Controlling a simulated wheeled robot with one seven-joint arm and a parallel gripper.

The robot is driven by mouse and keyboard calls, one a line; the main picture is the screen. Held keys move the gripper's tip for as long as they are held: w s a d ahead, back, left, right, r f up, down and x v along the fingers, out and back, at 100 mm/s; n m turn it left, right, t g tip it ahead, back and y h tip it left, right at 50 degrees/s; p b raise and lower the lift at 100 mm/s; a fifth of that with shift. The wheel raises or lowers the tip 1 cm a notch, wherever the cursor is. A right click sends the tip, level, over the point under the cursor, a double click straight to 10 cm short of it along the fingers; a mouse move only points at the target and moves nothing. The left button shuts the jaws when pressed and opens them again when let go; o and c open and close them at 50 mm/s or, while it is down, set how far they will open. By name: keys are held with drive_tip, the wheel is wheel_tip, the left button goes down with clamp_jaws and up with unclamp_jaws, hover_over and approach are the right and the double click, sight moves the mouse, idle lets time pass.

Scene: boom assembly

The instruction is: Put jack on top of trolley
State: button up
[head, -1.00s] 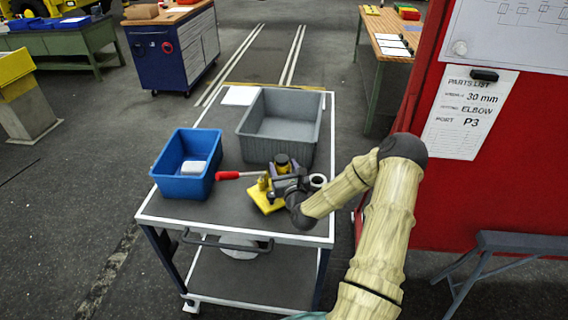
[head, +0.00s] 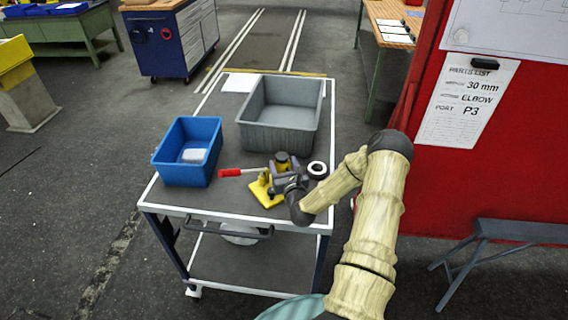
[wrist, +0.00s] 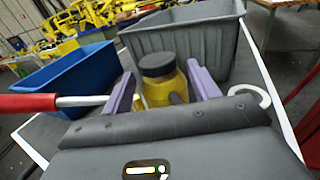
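The jack has a yellow base (head: 262,192), a yellow body with a dark cap (wrist: 158,66), and a red handle (head: 230,172) pointing left. It is over the front part of the trolley top (head: 205,199), upright; I cannot tell whether its base touches the surface. My gripper (head: 283,178) is shut on the jack's body; in the wrist view its purple fingers (wrist: 160,92) stand on either side of it. The gripper hides part of the jack in the head view.
A blue bin (head: 187,165) with a white item stands left of the jack. A grey bin (head: 275,138) stands behind it. A white ring (head: 317,169) lies close to its right. A paper (head: 238,83) lies at the back left. A red panel (head: 460,190) stands to the right.

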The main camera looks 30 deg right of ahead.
drive_tip(key=o, duration=0.3)
drive_tip(key=shift+s, duration=0.1)
drive_tip(key=shift+o, duration=0.2)
drive_tip(key=shift+s+a+f+b, duration=0.1)
drive_tip(key=shift+s+b, duration=0.35)
drive_tip(key=shift+s, duration=0.1)
drive_tip(key=s+a+b, duration=0.2)
drive_tip(key=s+b, duration=0.2)
drive_tip(key=s, duration=0.6)
drive_tip(key=shift+s, duration=0.3)
drive_tip(key=shift+a, duration=0.15)
